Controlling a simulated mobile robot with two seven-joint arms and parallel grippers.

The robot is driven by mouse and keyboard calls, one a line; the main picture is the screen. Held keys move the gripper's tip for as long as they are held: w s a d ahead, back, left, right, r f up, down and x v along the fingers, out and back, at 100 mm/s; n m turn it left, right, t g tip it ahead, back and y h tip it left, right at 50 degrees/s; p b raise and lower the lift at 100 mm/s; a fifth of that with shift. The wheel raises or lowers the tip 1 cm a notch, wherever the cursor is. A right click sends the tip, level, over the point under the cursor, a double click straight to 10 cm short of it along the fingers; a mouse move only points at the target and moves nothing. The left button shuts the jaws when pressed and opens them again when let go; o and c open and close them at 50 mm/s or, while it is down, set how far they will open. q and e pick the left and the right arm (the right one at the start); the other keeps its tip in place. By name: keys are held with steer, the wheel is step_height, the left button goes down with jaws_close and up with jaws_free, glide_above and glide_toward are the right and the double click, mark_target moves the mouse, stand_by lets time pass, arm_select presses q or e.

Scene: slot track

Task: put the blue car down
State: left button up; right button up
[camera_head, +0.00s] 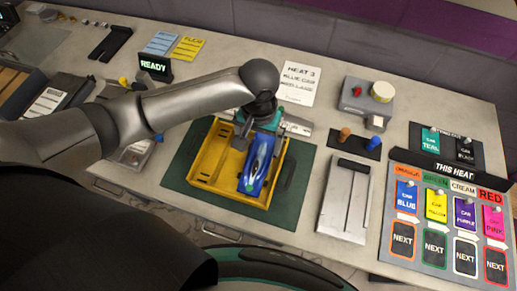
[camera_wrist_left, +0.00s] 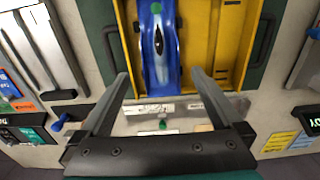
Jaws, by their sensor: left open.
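The blue car (camera_head: 256,165) lies in the right part of a yellow tray (camera_head: 208,158), with a green spot on its body. In the left wrist view the blue car (camera_wrist_left: 158,45) sits beside an inner wall of the yellow tray (camera_wrist_left: 213,45). My left gripper (camera_head: 262,120) is at the tray's far edge, just beyond the car's far end. In the left wrist view its fingers (camera_wrist_left: 160,80) are spread wide, with the car's near end between or just past their tips; contact is not clear. My right gripper is not in view.
The tray stands on a dark green mat (camera_head: 286,205). Right of it are a grey slotted plate (camera_head: 345,200) and a rack with orange and blue pegs (camera_head: 355,142). A grey box with buttons (camera_head: 366,103) stands behind. A card board (camera_head: 445,220) lies far right.

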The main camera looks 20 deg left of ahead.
arm_select(q)
step_height(320, 180, up, 4)
steer(key=shift+r, duration=0.1)
steer(key=shift+s, duration=0.1)
stand_by(0.6)
